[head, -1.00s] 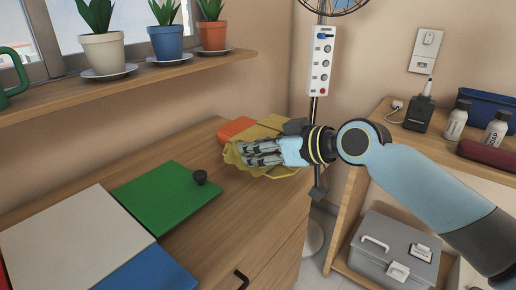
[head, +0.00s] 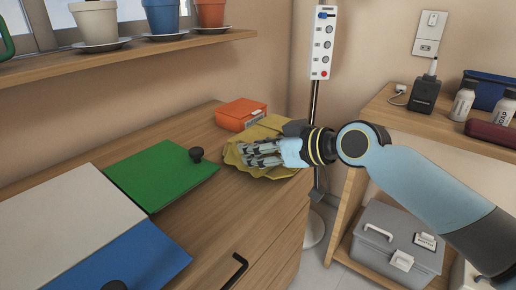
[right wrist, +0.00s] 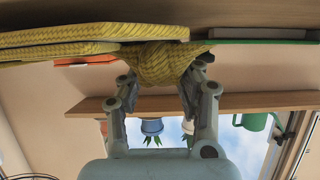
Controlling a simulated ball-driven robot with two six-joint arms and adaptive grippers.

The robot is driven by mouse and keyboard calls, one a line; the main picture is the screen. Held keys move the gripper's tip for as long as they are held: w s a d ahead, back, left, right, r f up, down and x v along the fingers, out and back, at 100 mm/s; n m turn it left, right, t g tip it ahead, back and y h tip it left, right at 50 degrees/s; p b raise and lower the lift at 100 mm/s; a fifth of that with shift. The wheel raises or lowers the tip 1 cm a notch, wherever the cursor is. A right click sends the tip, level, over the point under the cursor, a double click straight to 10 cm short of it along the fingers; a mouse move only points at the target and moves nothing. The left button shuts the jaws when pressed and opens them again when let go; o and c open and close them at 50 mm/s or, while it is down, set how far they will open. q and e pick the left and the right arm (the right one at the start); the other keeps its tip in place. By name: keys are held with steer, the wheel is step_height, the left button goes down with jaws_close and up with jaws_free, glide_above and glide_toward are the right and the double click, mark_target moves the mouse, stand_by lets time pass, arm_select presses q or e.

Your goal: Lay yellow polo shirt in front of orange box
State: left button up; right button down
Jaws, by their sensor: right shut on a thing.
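The yellow polo shirt (head: 270,170) lies crumpled on the wooden dresser top, close to its right end. My right gripper (head: 250,154) is over the shirt and shut on a bunched part of it. The right wrist view shows the yellow cloth (right wrist: 160,64) gathered between the two fingers (right wrist: 158,82). The orange box (head: 240,113) stands on the dresser just behind the shirt, near the wall; part of it shows in the right wrist view (right wrist: 88,60). My left gripper is not in view.
A green panel with a dark knob (head: 160,175), a white panel (head: 70,222) and a blue panel (head: 140,262) lie to the left on the dresser (head: 215,205). Potted plants stand on the shelf (head: 130,58) above. A grey toolbox (head: 395,240) sits on the right-hand shelf unit.

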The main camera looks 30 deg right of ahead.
steer(key=shift+f+b, duration=0.5)
steer(key=shift+f, duration=0.15)
steer(key=c, duration=0.8)
jaws_free()
steer(key=shift+s, duration=0.1)
steer(key=v, duration=1.1)
steer(key=shift+s+r, duration=0.2)
steer(key=shift+s, duration=0.1)
steer(key=shift+d, duration=0.15)
